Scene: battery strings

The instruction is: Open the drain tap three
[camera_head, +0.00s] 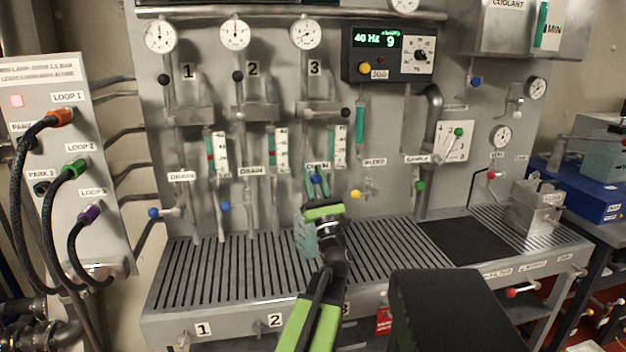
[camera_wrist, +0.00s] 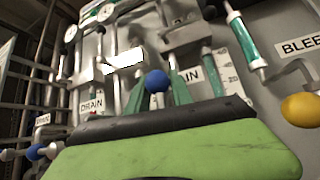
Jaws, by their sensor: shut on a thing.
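The drain tap three's blue ball knob (camera_head: 316,180) sits below the panel's column marked 3, in front of a DRAIN label (camera_head: 318,166) that is partly covered. My gripper (camera_head: 316,182) reaches up to it from below, with its two teal fingers on either side of the knob's handle, shut on it. In the wrist view the blue knob (camera_wrist: 156,81) shows above my gripper's dark and green body, between the teal fingers (camera_wrist: 158,95). The tap's body and most of its lever are hidden behind the fingers.
Other blue-knobbed taps (camera_head: 225,207) (camera_head: 153,212) are to the left. A yellow bleed knob (camera_head: 355,194) is close on the right, and a green sample knob (camera_head: 420,185) farther right. The slotted drain tray (camera_head: 250,270) lies below. Thick hoses (camera_head: 30,200) hang at far left.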

